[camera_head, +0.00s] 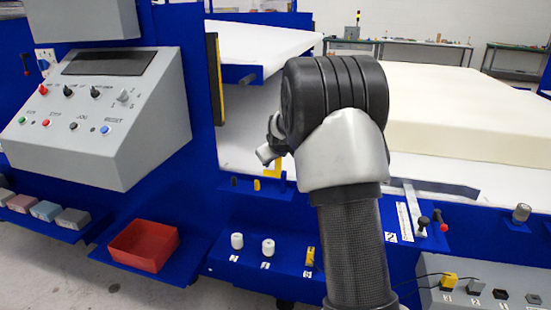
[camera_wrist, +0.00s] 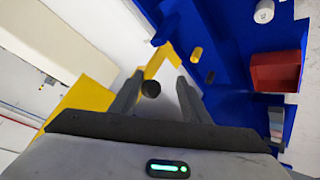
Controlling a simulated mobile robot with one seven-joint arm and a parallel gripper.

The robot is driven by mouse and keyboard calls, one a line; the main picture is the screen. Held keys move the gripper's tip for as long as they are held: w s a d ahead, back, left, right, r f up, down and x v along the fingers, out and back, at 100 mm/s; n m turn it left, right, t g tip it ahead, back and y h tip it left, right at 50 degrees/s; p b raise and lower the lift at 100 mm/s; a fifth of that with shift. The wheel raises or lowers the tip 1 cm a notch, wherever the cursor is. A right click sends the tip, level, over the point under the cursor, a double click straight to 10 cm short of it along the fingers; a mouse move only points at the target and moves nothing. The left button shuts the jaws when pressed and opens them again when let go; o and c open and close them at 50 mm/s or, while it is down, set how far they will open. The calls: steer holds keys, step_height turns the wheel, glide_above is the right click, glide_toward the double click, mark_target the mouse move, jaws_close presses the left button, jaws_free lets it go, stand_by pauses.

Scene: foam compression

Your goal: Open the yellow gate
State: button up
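In the head view a tall yellow strip with a black edge (camera_head: 215,80) stands upright on the blue frame. A small yellow bracket (camera_head: 273,168) shows below my gripper (camera_head: 266,152), partly hidden by it. In the wrist view a yellow panel (camera_wrist: 84,97) runs along the left, and a yellow angled piece (camera_wrist: 167,54) lies beyond the fingertips. I cannot tell for sure which of these parts belong to the gate. My gripper also shows in the wrist view (camera_wrist: 160,78), with its fingers apart. A round black knob (camera_wrist: 151,88) shows between them; I cannot tell whether they touch it.
A grey control box (camera_head: 100,115) with buttons stands at left. A red bin (camera_head: 143,246) sits on a blue shelf below. A large cream foam block (camera_head: 460,110) lies at right on a white surface. Two white knobs (camera_head: 237,241) (camera_head: 268,247) sit on the lower blue ledge.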

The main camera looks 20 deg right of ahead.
steer(key=shift+r, duration=0.2)
steer(key=p+v, duration=0.2)
steer(key=v, duration=1.5)
steer(key=shift+s+p, duration=0.15)
steer(key=shift+p, duration=0.2)
steer(key=shift+a, duration=0.1)
